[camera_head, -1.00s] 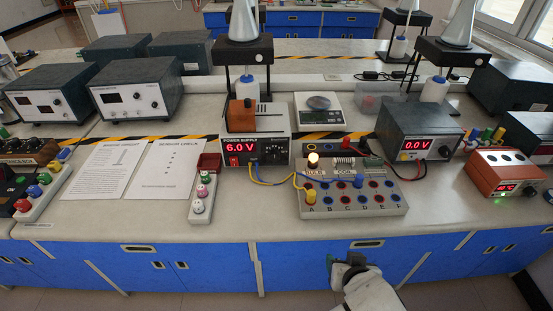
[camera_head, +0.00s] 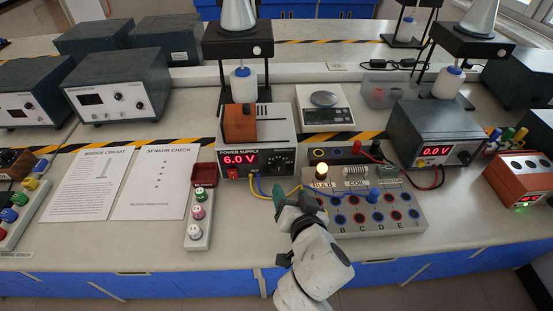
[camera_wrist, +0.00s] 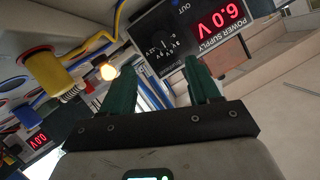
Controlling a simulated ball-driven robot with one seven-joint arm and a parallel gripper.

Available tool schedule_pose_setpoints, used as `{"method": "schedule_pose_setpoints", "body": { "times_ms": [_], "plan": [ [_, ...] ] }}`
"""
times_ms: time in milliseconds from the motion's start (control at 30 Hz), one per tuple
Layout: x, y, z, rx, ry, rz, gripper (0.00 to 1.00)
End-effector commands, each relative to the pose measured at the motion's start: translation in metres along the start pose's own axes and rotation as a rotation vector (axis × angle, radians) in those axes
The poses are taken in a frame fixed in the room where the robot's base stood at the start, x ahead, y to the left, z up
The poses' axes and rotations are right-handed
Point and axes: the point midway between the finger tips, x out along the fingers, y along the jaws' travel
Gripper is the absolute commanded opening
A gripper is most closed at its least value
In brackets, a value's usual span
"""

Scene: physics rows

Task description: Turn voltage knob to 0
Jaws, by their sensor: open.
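The power supply (camera_head: 236,141) stands on the bench left of the circuit board, with a red display (camera_head: 240,159) reading 6.0 V. Its dark voltage knob (camera_head: 281,163) is at the right of the front panel; the wrist view shows the knob (camera_wrist: 162,44) with its dial marks, beyond the fingers. My gripper (camera_head: 292,200) is in front of and below the knob, apart from it. In the wrist view the two green fingers of my gripper (camera_wrist: 161,85) are spread with nothing between them.
The circuit board (camera_head: 400,222) with a lit bulb (camera_head: 321,172) lies just right of my gripper. Yellow and blue wires (camera_head: 262,192) run from the supply to it. A connector strip (camera_head: 199,236) lies at left. A second meter (camera_head: 434,150) reads 0.0 V.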

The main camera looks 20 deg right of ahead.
Motion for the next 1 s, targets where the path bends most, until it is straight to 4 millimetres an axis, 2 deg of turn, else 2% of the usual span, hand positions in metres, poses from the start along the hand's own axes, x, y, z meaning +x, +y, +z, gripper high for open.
{"method": "schedule_pose_setpoints", "body": {
  "times_ms": [133, 267, 500, 700, 1000],
  "plan": [
    [0.005, -0.001, 0.000, 0.000, 0.001, -0.002, 0.61],
    [0.020, -0.001, -0.001, 0.000, 0.000, -0.001, 0.61],
    [0.063, -0.001, -0.001, 0.001, 0.001, 0.000, 0.61],
    [0.091, -0.001, -0.001, 0.000, 0.000, 0.000, 0.61],
    [0.108, -0.001, 0.000, 0.000, 0.000, -0.001, 0.61]
  ]
}}
